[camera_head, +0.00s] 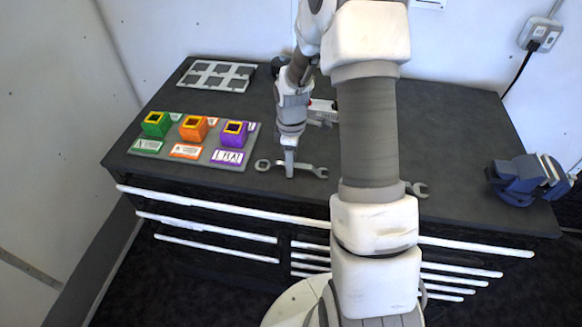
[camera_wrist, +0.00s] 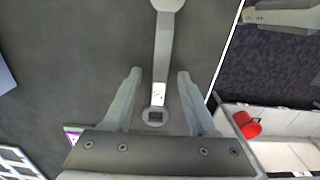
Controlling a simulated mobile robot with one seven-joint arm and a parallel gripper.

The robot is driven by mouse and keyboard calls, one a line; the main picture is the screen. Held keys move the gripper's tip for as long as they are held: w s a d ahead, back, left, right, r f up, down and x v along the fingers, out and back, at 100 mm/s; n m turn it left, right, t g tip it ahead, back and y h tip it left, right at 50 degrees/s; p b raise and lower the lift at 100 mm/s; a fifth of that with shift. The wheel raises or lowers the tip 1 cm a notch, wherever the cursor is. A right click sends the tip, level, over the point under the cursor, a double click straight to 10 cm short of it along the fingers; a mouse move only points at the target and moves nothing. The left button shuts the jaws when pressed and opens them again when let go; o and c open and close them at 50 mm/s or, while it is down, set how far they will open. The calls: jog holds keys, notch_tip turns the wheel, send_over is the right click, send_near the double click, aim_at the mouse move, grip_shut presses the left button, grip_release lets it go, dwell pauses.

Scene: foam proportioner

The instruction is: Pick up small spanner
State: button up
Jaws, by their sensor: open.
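A grey spanner (camera_head: 308,168) lies on the dark bench top, with an end showing on each side of my gripper (camera_head: 290,174). In the wrist view the spanner (camera_wrist: 162,60) runs lengthwise between the two open fingers of my gripper (camera_wrist: 160,75), with its ring end (camera_wrist: 155,116) near the palm. The fingers stand apart on either side of the handle, and nothing is held. A second spanner end (camera_head: 417,188) shows to the right, partly hidden by my arm. I cannot tell from size alone which one is the small spanner.
A grey board with green (camera_head: 156,124), orange (camera_head: 194,128) and purple (camera_head: 235,133) blocks is at the left. A grey tray (camera_head: 216,75) lies behind it. A blue vise (camera_head: 527,178) is at the right edge. Open drawers (camera_wrist: 275,130) show in the wrist view.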

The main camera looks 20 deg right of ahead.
jog(key=shift+f, duration=0.15)
grip_shut()
dwell(0.4)
